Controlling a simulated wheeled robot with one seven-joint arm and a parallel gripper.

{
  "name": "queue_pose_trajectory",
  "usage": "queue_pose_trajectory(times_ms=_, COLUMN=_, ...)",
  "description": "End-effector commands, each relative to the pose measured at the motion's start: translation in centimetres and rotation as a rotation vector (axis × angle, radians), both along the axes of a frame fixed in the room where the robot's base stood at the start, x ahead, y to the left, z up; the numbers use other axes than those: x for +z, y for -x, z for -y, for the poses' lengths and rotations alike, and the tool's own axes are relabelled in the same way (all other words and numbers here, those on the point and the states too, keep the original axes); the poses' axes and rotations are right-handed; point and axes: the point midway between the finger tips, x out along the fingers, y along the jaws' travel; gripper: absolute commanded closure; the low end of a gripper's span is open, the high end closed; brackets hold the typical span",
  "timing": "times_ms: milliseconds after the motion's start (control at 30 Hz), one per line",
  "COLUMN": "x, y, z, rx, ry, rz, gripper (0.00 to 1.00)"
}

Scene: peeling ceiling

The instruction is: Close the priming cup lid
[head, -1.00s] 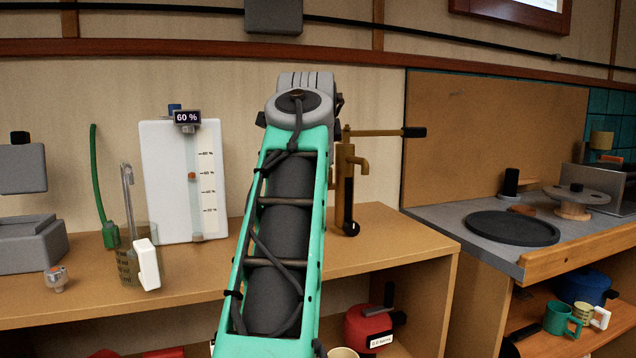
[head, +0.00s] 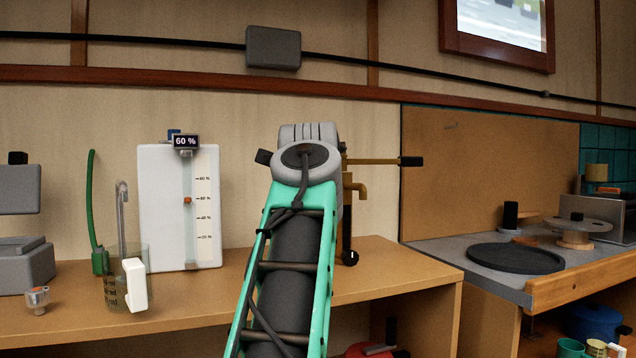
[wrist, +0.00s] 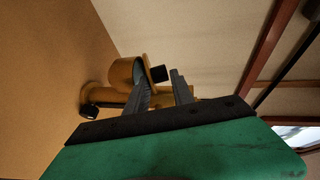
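A brass hand pump (head: 347,215) stands on the wooden bench, partly hidden behind my arm in the head view. In the wrist view its rounded brass cup (wrist: 121,72) shows, with a thin brass lid (wrist: 147,66) standing at an angle beside the cup mouth. A black knob (wrist: 160,74) sticks out of the lid. My gripper (wrist: 160,76) is open, its two grey fingers apart, with the knob appearing between the tips. I cannot tell whether the fingers touch the lid. The head view hides the fingers and cup behind my arm.
A white gauge panel (head: 152,210) marked 60 % and a clear beaker (head: 113,288) stand left on the bench. A bar with a black grip (head: 411,161) sticks out right of the pump. A grey counter (head: 440,250) with a black disc lies further right.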

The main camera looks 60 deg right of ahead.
Motion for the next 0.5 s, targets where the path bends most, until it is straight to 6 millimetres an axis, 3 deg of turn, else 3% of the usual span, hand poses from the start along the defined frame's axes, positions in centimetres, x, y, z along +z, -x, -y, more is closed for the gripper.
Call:
queue_pose_trajectory(times_ms=267, x=-0.1, y=0.1, z=-0.1, rx=0.000, ry=-0.003, rz=-0.002, gripper=0.72)
queue_pose_trajectory(times_ms=367, x=0.3, y=0.5, z=-1.0, rx=-0.001, ry=-0.001, rz=-0.002, gripper=0.72)
queue_pose_trajectory(times_ms=500, x=1.1, y=1.5, z=-3.7, rx=-0.001, ry=0.001, rz=-0.002, gripper=0.72)
